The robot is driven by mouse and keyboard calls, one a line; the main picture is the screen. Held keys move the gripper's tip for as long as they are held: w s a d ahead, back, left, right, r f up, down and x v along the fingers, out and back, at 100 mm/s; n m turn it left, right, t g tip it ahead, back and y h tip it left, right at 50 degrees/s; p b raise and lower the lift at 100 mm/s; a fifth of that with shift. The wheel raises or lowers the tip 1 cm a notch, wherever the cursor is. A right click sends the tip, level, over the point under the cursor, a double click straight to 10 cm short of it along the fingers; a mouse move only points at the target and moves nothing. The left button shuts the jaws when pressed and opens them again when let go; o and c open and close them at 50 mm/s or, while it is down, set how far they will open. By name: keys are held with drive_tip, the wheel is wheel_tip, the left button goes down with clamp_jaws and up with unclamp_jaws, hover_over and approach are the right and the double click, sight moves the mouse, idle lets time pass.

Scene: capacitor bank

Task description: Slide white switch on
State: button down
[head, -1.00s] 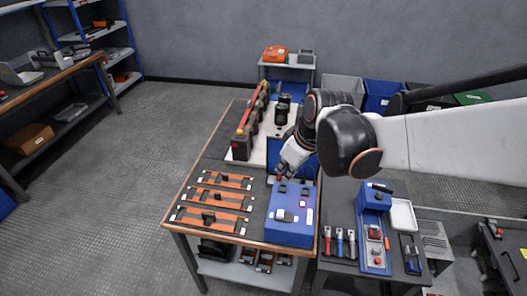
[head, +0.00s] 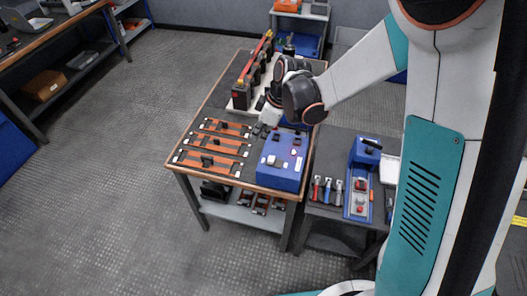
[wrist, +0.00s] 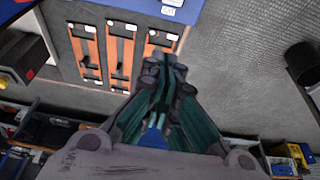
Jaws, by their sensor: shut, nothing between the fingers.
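The blue control box (head: 279,178) stands at the front right corner of the workbench. Its top carries a white switch-like piece (head: 271,160) near the left front and smaller pieces behind and beside it. They are too small to read a switch position. My gripper (head: 262,129) is beyond the box's back left corner, apart from the white piece. In the wrist view my gripper (wrist: 165,72) has its fingers together and empty. There only an edge of the blue box (wrist: 140,6) shows at the top, and the white piece is not clearly seen.
Orange-and-black panels (head: 212,145) lie left of the box. A row of dark capacitors with a red bar (head: 253,72) stands behind. A lower side table (head: 330,225) on the right holds tools and a blue stand (head: 364,150). The floor at left is clear.

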sight(269, 158)
drive_tip(key=shift+f, duration=0.1)
drive_tip(key=shift+s+d+f+b, duration=0.1)
drive_tip(key=shift+d+f+b, duration=0.1)
drive_tip(key=shift+f+b, duration=1.55)
drive_tip(key=shift+d+f+b, duration=0.15)
drive_tip(key=shift+f+b, duration=0.5)
drive_tip(key=shift+f, duration=2.2)
drive_tip(key=shift+s+d, duration=0.25)
drive_tip(key=shift+d, duration=0.45)
drive_tip(key=shift+s+d, duration=0.25)
drive_tip(key=shift+d, duration=0.4)
drive_tip(key=shift+a, duration=0.1)
